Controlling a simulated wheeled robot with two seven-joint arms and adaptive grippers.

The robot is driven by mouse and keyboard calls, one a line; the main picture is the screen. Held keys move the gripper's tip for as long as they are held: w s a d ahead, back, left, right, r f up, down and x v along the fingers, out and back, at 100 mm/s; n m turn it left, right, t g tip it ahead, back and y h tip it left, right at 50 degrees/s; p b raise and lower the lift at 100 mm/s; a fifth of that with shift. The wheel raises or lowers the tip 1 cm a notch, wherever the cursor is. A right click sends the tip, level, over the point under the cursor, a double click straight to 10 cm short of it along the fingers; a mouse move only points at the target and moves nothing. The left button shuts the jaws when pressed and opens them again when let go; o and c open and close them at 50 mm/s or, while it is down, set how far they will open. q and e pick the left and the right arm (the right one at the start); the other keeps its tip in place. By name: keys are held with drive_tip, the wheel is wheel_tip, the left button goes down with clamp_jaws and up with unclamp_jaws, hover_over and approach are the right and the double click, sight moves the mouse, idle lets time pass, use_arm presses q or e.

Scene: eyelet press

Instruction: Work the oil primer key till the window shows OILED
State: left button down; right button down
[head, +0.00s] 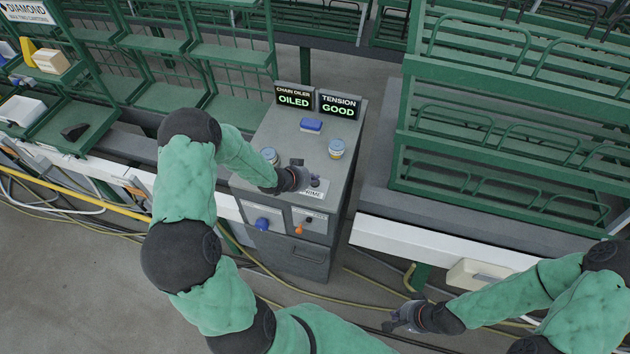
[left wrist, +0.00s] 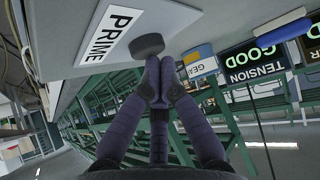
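The chain oiler window (head: 294,99) on the grey console (head: 290,140) reads OILED in green. The primer key (head: 316,183), a small dark round knob, stands by the PRIME label (head: 313,194). It also shows in the left wrist view (left wrist: 148,46). My left gripper (head: 306,178) is at the console top beside the key. In the left wrist view its fingertips (left wrist: 159,72) are together, with nothing visible between them, just by the knob; I cannot tell whether they touch it. My right gripper (head: 394,322) hangs low, away from the console; its fingers are too small to read.
The tension window (head: 339,105) reads GOOD. Green racks (head: 510,130) stand on both sides. Cables (head: 100,207) run along the floor.

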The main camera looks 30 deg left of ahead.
use_arm(q)
drive_tip(key=shift+r+p, duration=0.75)
drive_tip(key=shift+r, duration=0.15)
drive_tip(key=shift+r+p, duration=2.05)
drive_tip(key=shift+r, duration=0.5)
drive_tip(key=shift+f, duration=0.1)
